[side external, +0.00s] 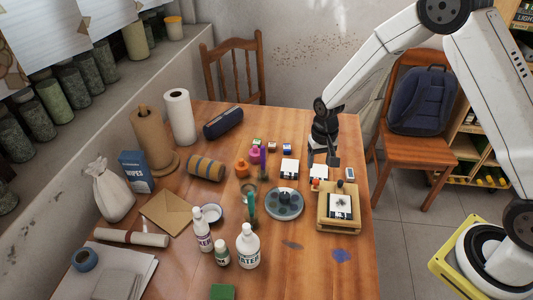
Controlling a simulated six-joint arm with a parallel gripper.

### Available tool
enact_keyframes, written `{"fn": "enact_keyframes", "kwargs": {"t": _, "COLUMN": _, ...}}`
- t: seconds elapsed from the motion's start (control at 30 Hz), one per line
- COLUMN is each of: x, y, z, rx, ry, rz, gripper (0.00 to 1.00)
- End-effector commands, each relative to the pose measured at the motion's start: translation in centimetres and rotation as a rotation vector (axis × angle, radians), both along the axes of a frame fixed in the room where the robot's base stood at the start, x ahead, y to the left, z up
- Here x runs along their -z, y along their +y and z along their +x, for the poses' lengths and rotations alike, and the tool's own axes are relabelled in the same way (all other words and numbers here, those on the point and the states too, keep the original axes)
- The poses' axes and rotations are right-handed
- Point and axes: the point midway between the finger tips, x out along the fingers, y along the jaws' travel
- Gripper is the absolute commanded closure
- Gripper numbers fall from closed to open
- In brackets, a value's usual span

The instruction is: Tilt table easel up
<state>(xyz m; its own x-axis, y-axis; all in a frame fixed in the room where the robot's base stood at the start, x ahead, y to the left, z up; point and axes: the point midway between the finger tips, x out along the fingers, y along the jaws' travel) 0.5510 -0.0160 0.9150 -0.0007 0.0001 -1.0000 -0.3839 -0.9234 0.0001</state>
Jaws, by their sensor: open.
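The table easel (326,225) looks like a low light-wood frame near the right edge of the wooden table. A small white card with a dark picture (340,206) lies on it. The easel appears to lie flat. My gripper (324,165) points down above the table, behind the easel in this view and apart from it. Its jaws are open and small in the picture, with nothing visible between them. Small white cards near the gripper are partly hidden by it.
A round palette (285,203) sits left of the easel. Small paint pots (242,169), a white water bottle (248,246) and paper rolls (180,117) stand further left. A white card (289,169) lies behind the palette. The table's front right is mostly clear.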

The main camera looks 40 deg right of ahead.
Motion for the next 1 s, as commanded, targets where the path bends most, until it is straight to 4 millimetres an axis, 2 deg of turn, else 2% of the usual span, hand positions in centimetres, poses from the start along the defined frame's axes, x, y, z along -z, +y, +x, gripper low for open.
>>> {"fn": "enact_keyframes", "kwargs": {"t": 0.27, "x": 1.8, "y": 0.0, "z": 0.0, "rx": -0.001, "ry": 0.001, "rz": 0.000, "gripper": 0.36}}
{"fn": "enact_keyframes", "kwargs": {"t": 0.7, "x": 6.4, "y": 0.0, "z": 0.0, "rx": -0.001, "ry": -0.001, "rz": 0.001, "gripper": 0.36}}
{"fn": "enact_keyframes", "kwargs": {"t": 1.0, "x": 7.6, "y": 0.0, "z": 0.1, "rx": -0.001, "ry": -0.004, "rz": 0.000, "gripper": 0.36}}
